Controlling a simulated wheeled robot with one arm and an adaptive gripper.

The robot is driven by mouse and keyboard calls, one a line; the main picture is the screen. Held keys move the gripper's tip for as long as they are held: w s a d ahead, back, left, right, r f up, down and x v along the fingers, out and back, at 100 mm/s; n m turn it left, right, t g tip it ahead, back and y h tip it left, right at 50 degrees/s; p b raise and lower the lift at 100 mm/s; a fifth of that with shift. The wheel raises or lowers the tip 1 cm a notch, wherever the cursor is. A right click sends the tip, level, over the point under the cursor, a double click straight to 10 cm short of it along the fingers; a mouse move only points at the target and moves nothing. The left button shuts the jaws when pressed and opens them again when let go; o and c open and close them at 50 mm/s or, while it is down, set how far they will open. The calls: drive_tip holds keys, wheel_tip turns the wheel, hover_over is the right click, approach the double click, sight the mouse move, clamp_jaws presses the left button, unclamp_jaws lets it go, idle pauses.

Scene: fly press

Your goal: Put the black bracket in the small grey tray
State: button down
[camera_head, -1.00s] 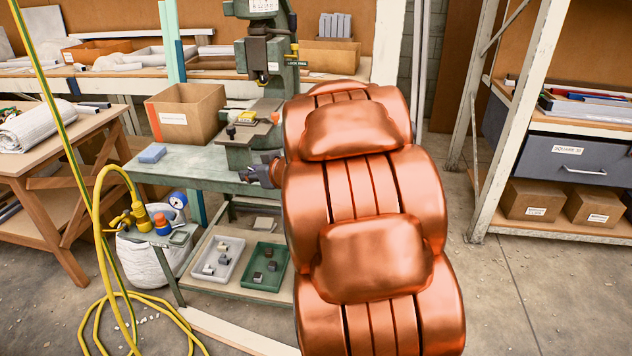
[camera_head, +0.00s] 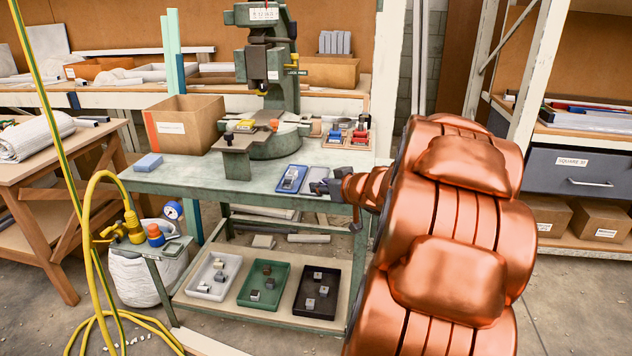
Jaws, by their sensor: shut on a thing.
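My gripper (camera_head: 327,188) is over the right front of the green bench, shut on a small dark piece that I take for the black bracket; the jaws mostly hide it and its shape is not clear. A small grey tray (camera_head: 316,174) lies on the bench just behind the jaws, partly covered by them. I cannot tell whether the held piece touches it. A small blue tray (camera_head: 291,179) with a light part in it lies just left of the grey one.
The press (camera_head: 270,75) stands behind, with a cardboard box (camera_head: 185,122) at left. Small trays with red and blue parts (camera_head: 348,135) are at the back right. A light grey tray (camera_head: 195,291), green tray (camera_head: 283,299) and black tray (camera_head: 300,311) fill the lower shelf.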

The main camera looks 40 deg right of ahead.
drive_tip(key=w+d, duration=0.2)
drive_tip(key=w, duration=0.1)
drive_tip(key=w+d, duration=0.2)
drive_tip(key=w, duration=0.1)
drive_tip(key=w+d+f, duration=0.1)
drive_tip(key=w+d, duration=0.2)
drive_tip(key=shift+w+b, duration=0.3)
drive_tip(key=shift+b, duration=0.1)
drive_tip(key=shift+d+f+b, duration=0.1)
drive_tip(key=shift+f+b, duration=0.9)
drive_tip(key=shift+f, duration=0.8)
drive_tip(key=shift+f, duration=0.15)
drive_tip(key=c, duration=0.9)
unclamp_jaws()
drive_tip(key=shift+o, duration=0.2)
drive_tip(key=shift+r, duration=0.25)
drive_tip(key=p+v, duration=0.3)
drive_tip(key=v, duration=0.9)
